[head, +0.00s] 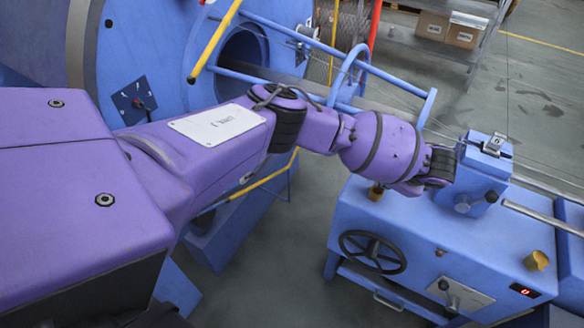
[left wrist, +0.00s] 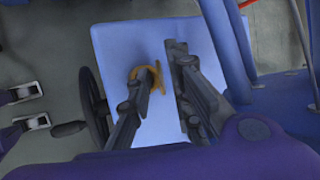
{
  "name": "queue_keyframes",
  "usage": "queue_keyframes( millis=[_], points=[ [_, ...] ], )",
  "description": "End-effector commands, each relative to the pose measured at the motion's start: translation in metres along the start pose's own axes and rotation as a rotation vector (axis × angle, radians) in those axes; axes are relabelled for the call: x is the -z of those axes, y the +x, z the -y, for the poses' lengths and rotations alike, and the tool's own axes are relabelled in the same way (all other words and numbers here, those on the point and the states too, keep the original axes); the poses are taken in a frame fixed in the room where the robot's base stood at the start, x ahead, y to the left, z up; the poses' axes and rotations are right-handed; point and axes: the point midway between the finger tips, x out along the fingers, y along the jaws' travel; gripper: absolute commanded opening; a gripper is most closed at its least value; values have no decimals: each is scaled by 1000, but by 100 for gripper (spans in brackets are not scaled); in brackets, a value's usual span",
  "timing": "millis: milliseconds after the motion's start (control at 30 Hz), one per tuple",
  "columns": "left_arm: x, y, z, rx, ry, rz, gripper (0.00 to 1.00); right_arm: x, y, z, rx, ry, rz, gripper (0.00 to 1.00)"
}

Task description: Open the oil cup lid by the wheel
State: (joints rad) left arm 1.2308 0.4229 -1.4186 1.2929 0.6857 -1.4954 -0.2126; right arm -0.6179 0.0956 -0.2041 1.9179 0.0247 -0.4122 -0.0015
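The brass oil cup (head: 376,191) sits on top of the blue machine box (head: 420,235), just above the black handwheel (head: 372,252). In the left wrist view the oil cup (left wrist: 158,78) shows as a curved brass rim with a narrow raised piece, which looks like its lid. One finger partly covers it, so the lid's exact angle is unclear. My left gripper (left wrist: 168,68) is open over the box, its fingers apart on either side of the brass piece. I cannot tell whether they touch it. The wheel (left wrist: 92,105) stands to the left there. My right gripper is not in view.
A second brass cup (head: 536,260) stands on the box's right side, beside a red display (head: 524,290). A blue clamp block (head: 480,170) rises near my wrist. Blue tube rails (head: 350,70) and a yellow bar (head: 214,40) lie behind my arm.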

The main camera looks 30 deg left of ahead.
Motion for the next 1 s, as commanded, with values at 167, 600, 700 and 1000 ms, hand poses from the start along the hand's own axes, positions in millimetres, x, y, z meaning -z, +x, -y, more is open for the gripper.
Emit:
queue_keyframes(
  millis=[167,600,700,1000],
  points=[
    [0,0,1,1,0,0,0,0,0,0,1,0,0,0],
    [1,1,6,-113,47,2,0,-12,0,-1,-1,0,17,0],
    [0,0,7,-116,49,0,0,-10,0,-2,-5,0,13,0],
    [0,0,7,-115,49,0,22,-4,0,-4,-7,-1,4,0]
  ],
)
